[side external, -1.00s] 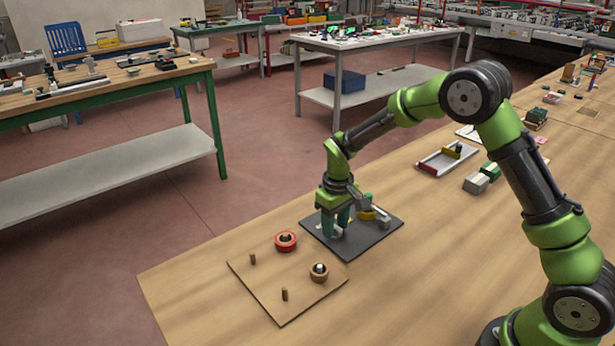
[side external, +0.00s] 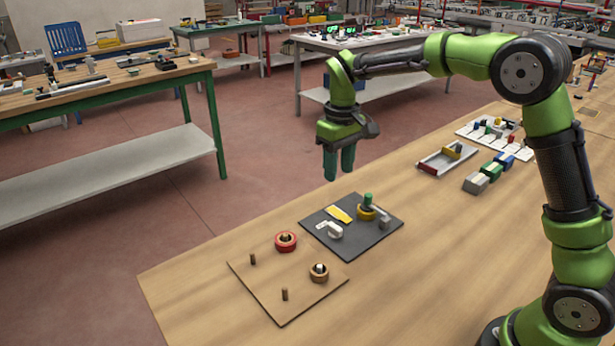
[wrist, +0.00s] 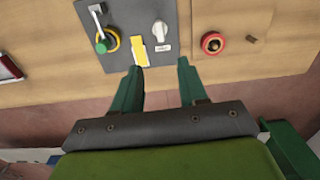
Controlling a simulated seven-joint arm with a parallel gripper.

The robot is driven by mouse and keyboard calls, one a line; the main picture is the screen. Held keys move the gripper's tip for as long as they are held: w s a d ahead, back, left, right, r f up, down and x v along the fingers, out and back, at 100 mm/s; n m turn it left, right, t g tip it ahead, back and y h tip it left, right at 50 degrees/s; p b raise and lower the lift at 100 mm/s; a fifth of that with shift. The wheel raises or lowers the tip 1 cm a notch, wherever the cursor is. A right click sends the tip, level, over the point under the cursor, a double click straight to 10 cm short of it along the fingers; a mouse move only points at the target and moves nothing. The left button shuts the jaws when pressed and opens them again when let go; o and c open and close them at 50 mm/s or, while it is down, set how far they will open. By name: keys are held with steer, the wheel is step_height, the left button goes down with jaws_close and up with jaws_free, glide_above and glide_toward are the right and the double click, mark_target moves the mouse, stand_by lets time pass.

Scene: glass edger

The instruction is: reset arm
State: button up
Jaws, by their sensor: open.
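My gripper (side external: 339,162) hangs in the air, pointing down, above and behind the dark panel (side external: 358,246) on the wooden bench. Its two green fingers are apart with nothing between them; they also show in the wrist view (wrist: 160,76). The panel carries a yellow ring with a green-topped post (side external: 367,205), a yellow label (side external: 339,213), a white knob (side external: 335,230) and a grey lever (side external: 384,222). The same panel shows at the top of the wrist view (wrist: 122,15). The gripper touches none of these parts.
The bench front is clear.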

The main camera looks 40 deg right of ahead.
steer(key=shift+r, duration=0.3)
steer(key=s+a+r+m+t+y, duration=0.1)
steer(key=s+r+m+t, duration=0.1)
steer(key=s, duration=0.9)
steer(key=s+r+m+t+y, duration=0.1)
steer(key=s+r+t, duration=0.3)
steer(key=s, duration=0.8)
steer(key=shift+a+m+t, duration=0.4)
steer(key=shift+m+t, duration=0.2)
steer(key=shift+m, duration=0.1)
